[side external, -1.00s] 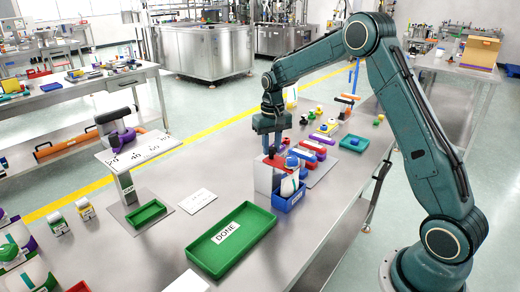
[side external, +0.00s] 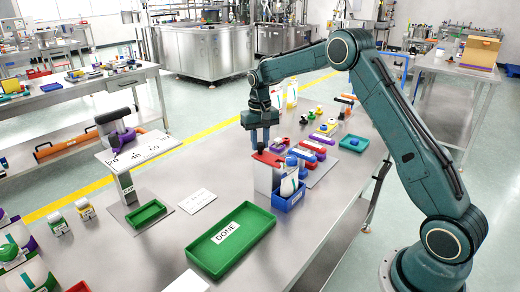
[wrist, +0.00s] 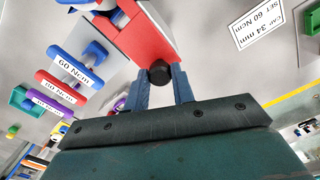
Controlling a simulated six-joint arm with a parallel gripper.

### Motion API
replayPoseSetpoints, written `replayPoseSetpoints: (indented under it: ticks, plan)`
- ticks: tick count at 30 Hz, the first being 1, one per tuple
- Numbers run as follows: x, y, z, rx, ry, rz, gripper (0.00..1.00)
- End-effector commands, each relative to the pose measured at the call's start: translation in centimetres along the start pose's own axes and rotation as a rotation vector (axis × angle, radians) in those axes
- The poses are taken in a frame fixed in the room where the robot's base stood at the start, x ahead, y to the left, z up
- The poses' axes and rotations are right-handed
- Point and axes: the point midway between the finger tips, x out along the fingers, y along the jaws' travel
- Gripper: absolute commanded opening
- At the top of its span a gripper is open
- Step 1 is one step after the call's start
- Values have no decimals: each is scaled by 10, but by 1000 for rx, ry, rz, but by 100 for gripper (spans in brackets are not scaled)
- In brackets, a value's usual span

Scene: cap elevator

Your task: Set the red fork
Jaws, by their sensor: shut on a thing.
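My gripper (side external: 261,143) is over the near end of the row of parts, at a red-topped block (side external: 267,158). In the wrist view its two blue fingers (wrist: 161,88) stand either side of a black round knob (wrist: 160,73) at the edge of the red top (wrist: 143,38), and are shut on it. A red bar-shaped fork (wrist: 60,87) with a white Ncm label lies beside a blue fork (wrist: 75,66) marked 60 Ncm and a purple one (wrist: 52,103). These forks also show in the side view, to the right of the block.
A blue bin (side external: 290,198) stands close in front of the block. A green tray marked DONE (side external: 262,222) is nearer the camera, and a smaller green tray (side external: 146,213) is at the left stand. A white card (side external: 197,199) lies on otherwise clear steel table between them.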

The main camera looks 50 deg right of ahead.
Motion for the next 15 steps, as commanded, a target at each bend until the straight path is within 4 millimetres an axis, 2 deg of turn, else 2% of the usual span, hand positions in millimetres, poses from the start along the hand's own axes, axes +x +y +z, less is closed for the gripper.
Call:
replayPoseSetpoints:
  ticks: [4,5,7,8,15]
  plan:
    - [-2,-2,-5,-3,20,-5,0]
    - [-2,-2,-5,-4,20,-5,31]
    - [-2,-2,-4,-4,19,-5,44]
    - [-2,-2,-4,-4,18,-5,47]
    - [-1,-2,-3,-3,13,-4,47]
